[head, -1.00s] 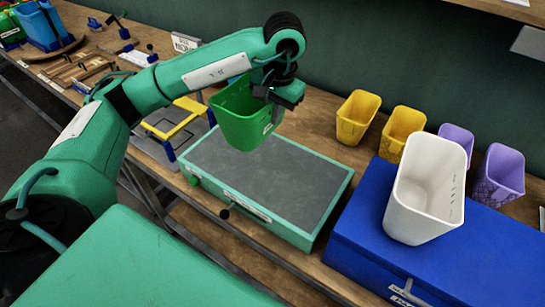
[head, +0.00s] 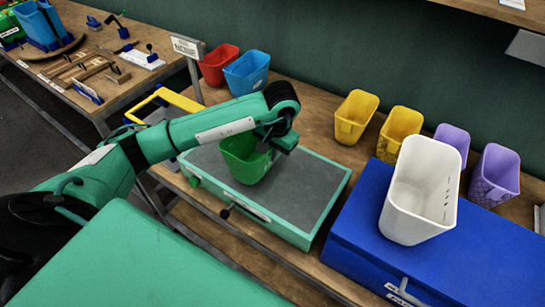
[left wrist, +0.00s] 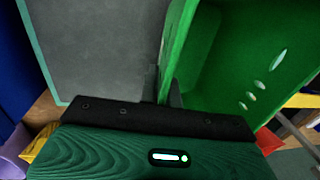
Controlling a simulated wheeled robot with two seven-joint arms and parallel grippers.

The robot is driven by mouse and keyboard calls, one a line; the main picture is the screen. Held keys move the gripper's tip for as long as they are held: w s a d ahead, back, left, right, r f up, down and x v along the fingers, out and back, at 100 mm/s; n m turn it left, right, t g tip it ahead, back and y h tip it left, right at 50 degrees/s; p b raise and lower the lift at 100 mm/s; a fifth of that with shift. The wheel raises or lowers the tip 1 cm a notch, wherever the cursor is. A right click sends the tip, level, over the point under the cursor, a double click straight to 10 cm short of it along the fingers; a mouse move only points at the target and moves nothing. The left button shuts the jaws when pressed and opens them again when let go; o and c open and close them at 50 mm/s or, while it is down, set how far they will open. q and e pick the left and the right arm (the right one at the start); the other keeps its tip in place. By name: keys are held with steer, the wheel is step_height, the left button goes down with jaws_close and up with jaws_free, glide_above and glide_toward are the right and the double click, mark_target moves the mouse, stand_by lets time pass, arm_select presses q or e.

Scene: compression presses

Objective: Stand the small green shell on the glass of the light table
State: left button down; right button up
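The small green shell (head: 243,163) is upright, open side up, over the left part of the grey glass (head: 305,193) of the light table (head: 268,213). Its base is at or just above the glass; I cannot tell if it touches. My left gripper (head: 268,141) is shut on the shell's right wall near the rim. In the left wrist view the green shell (left wrist: 245,60) fills the right side, one wall between the fingers (left wrist: 170,92), with the glass (left wrist: 90,45) to the left. My right gripper is not in view.
Right of the light table stands a blue box (head: 430,255) bearing a large white shell (head: 421,190). Yellow (head: 355,117), purple (head: 494,175), red (head: 218,65) and blue (head: 247,74) shells line the back. The glass right of the green shell is clear.

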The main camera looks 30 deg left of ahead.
arm_select(q)
step_height(320, 180, down, 3)
steer(key=shift+r+p, duration=0.1)
steer(key=shift+p, duration=0.2)
steer(key=c, duration=2.1)
jaws_free()
steer(key=o, duration=0.5)
steer(key=shift+r, duration=0.15)
steer(key=shift+r+b, duration=0.25)
steer(key=shift+b, duration=0.05)
steer(key=shift+s+d+r+b, duration=0.1)
steer(key=shift+d+r+b, duration=0.3)
steer(key=shift+r, duration=1.45)
steer(key=shift+w+d+r+b, duration=0.1)
steer(key=shift+r+b, duration=0.5)
steer(key=shift+r, duration=1.3)
steer(key=shift+s+d+r+b, duration=0.1)
steer(key=shift+d+r+b, duration=0.3)
steer(key=shift+r, duration=1.45)
